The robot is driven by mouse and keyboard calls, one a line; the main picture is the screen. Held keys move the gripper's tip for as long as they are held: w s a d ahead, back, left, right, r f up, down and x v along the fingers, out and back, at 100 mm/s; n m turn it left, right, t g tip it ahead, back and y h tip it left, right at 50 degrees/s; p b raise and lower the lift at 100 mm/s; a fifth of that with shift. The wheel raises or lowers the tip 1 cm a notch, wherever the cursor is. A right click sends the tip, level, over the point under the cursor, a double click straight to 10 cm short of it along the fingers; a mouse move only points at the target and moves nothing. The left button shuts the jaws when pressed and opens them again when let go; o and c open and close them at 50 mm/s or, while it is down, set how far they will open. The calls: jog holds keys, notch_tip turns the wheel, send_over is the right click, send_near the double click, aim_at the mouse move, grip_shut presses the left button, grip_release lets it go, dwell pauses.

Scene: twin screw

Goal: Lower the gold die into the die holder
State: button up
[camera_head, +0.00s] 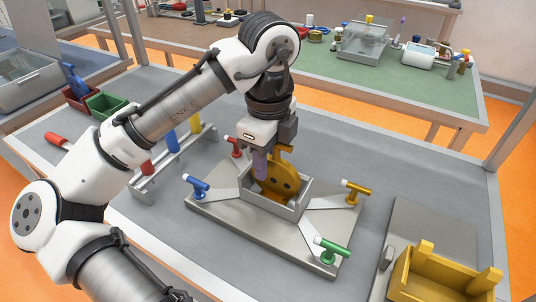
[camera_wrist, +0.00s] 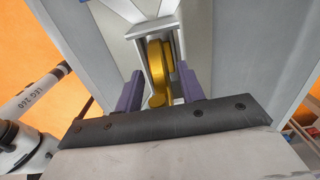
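The gold die (camera_head: 279,176) is a round, thick disc with holes. It stands on edge inside the grey, box-like die holder (camera_head: 291,208), its upper part above the walls. The wrist view shows the die (camera_wrist: 157,65) edge-on between the holder's side walls (camera_wrist: 135,31). My gripper (camera_head: 261,162) points down over the holder, its purple fingers beside the die. In the wrist view my gripper (camera_wrist: 160,84) has one finger on each side of the die's near end, with narrow gaps, so it looks open. The die's lowest part and any floor contact are hidden.
The holder sits on a grey plate (camera_head: 230,222) with blue (camera_head: 197,186), red (camera_head: 235,146), yellow (camera_head: 356,190) and green (camera_head: 330,249) handled clamps around it. A yellow cradle (camera_head: 440,277) lies at lower right. A rack (camera_head: 170,170) of coloured handles stands left.

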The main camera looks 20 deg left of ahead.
notch_tip(320, 180, up, 14)
jog(key=shift+f+p, duration=0.1)
jog(key=shift+p, duration=0.4)
